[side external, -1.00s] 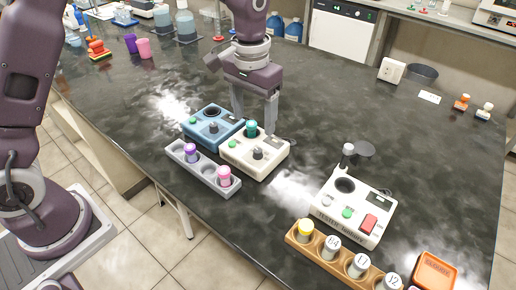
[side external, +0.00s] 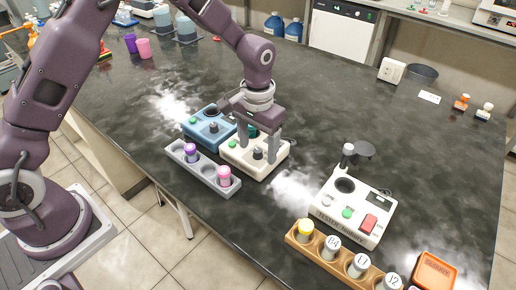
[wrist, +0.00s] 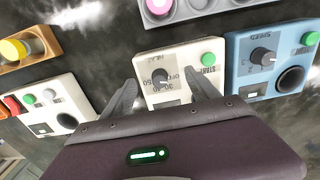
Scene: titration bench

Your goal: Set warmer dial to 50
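The white warmer (side external: 246,165) stands mid-bench with a dark dial (side external: 258,155) on its top. In the wrist view the warmer (wrist: 180,62) shows upside down, with numbers around its dial (wrist: 160,84) and a green button (wrist: 208,59). The numbers are small, and I cannot tell the dial's exact setting. My gripper (side external: 258,146) is open, pointing down over the warmer, with one finger on each side of the dial in the picture. It also shows in the wrist view (wrist: 162,82), with nothing between the fingers. A teal-capped item on the warmer is mostly hidden behind my gripper.
A blue device (side external: 198,126) with its own dial stands beside the warmer. A grey rack (side external: 203,170) with purple and pink vials sits in front. A white device (side external: 351,218) and a wooden vial rack (side external: 292,239) stand to the right. The bench between is clear.

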